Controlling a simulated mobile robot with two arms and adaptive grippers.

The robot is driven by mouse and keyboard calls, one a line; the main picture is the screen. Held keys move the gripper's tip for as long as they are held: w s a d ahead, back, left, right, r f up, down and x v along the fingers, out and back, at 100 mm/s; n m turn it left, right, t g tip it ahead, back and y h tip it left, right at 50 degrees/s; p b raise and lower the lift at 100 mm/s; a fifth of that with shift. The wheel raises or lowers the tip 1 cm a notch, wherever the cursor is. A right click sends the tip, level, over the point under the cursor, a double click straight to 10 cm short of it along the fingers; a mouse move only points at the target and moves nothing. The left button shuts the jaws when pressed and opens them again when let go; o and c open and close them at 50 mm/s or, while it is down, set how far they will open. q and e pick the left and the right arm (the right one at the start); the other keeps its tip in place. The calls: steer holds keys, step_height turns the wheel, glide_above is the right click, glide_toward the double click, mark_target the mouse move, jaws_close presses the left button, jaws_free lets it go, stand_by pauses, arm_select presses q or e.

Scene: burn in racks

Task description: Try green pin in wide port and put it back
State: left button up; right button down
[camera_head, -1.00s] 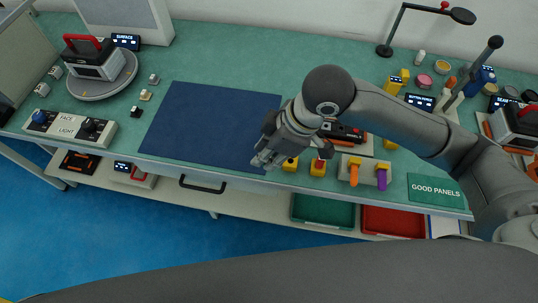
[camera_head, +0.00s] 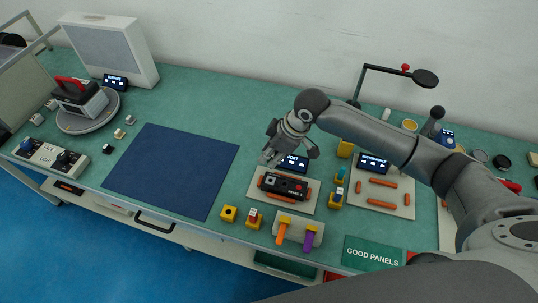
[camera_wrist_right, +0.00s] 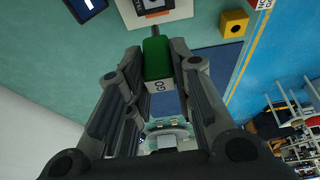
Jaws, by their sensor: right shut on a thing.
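My right gripper (camera_head: 273,158) is above the bench, just behind and left of the black panel device (camera_head: 283,187) in the head view. In the right wrist view the gripper (camera_wrist_right: 160,68) is shut on the green pin (camera_wrist_right: 157,57), a green block with a pale "GO" face and a dark tip pointing away from the gripper. The pin is not clearly visible in the head view. The black device has a red light and small round openings; I cannot tell which is the wide port. My left gripper is not in view.
Yellow blocks (camera_head: 228,213) and (camera_head: 253,219) stand near the bench front edge. A grey holder (camera_head: 299,230) with orange and purple handles is right of them. A small display (camera_head: 293,163) stands behind the device. The blue mat (camera_head: 172,170) is bare.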

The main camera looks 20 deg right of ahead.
steer(key=shift+a+f+b, duration=0.2)
steer(key=shift+f+b, duration=0.25)
steer(key=shift+f, duration=0.1)
steer(key=shift+f+b, duration=0.3)
steer(key=shift+b, duration=0.05)
steer(key=shift+d+f+b, duration=0.15)
steer(key=shift+f+b, duration=0.45)
steer(key=shift+b, duration=0.1)
step_height(320, 180, down, 2)
steer(key=b, duration=0.2)
steer(key=shift+f+b, duration=0.15)
steer(key=shift+b, duration=0.2)
steer(key=shift+f, duration=0.1)
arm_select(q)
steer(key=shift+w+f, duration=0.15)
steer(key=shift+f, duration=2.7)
arm_select(e)
steer(key=shift+f, duration=0.5)
arm_select(q)
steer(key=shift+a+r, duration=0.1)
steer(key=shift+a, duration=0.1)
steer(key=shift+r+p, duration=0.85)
steer(key=shift+p, duration=0.2)
